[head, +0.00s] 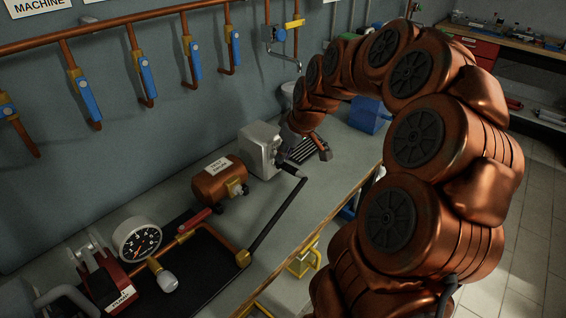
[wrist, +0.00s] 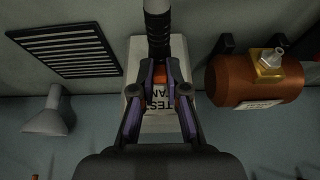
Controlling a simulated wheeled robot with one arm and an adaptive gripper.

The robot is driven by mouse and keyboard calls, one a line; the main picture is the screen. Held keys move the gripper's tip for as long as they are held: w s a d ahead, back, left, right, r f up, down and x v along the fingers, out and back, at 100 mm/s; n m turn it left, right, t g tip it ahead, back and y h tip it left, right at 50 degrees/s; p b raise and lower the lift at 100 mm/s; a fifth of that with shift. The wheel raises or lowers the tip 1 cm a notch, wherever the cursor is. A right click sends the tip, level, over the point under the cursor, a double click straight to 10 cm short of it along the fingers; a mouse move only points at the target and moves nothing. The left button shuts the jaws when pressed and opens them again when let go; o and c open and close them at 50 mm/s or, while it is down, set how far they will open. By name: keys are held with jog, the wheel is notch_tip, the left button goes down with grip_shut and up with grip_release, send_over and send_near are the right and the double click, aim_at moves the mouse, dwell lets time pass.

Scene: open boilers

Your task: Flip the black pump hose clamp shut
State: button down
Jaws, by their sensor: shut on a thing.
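A black hose (head: 278,214) rises from the brass fitting on the bench to a pale collar and a black end at my gripper (head: 283,160). In the wrist view the ribbed black hose end (wrist: 159,38) comes in from the top between my gripper's fingers (wrist: 161,72). The fingers are closed in on it, with a small orange part showing between them. Behind them is a pale box tank (head: 262,148) marked TEST TANK, also in the wrist view (wrist: 138,60). I cannot make out the clamp as a separate part; the fingers hide that area.
The copper test boiler (head: 219,181) stands close beside the tank, to its right in the wrist view (wrist: 254,82). A dark grate (wrist: 66,52) lies on the other side. A gauge (head: 137,238) and red pump (head: 103,280) stand nearer. Pipes with blue-handled valves (head: 148,76) line the wall.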

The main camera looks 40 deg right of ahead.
jog(key=shift+s+t+b, duration=0.15)
jog(key=shift+t+b, duration=0.45)
jog(key=shift+b, duration=0.4)
jog(key=c, duration=1.2)
grip_release()
jog(key=shift+o, duration=0.2)
jog(key=v, duration=1.2)
jog(key=shift+f, duration=0.1)
